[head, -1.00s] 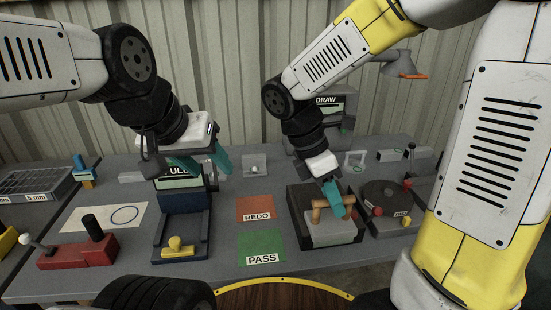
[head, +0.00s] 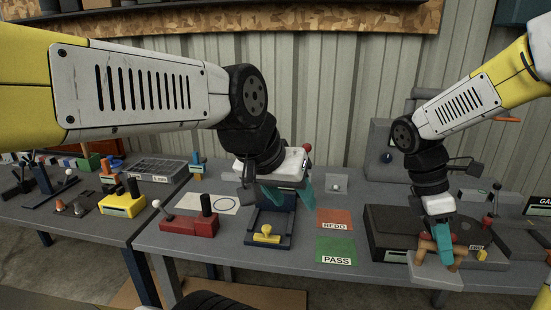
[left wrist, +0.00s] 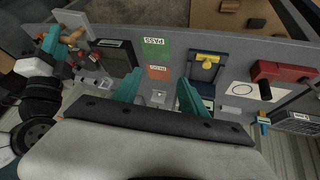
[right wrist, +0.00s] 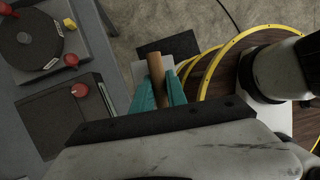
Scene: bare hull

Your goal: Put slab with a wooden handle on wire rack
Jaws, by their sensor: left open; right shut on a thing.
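The slab (head: 436,272) is a flat light-grey plate with a wooden handle (head: 427,247) on top. My right gripper (head: 445,250) is shut on the handle and holds the slab at the table's front edge, in front of a black box. The right wrist view shows the handle (right wrist: 156,68) between the teal fingers (right wrist: 160,92). The slab (left wrist: 76,20) also shows in the left wrist view. My left gripper (head: 289,196) is open and empty above the blue stand with the yellow knob. I cannot make out a wire rack in any view.
The black box (head: 385,232) stands behind the slab. A blue stand (head: 264,237), a red block with a black post (head: 190,223), and red REDO (head: 334,219) and green PASS (head: 336,250) patches lie leftward. A compartment tray (head: 155,169) is further left.

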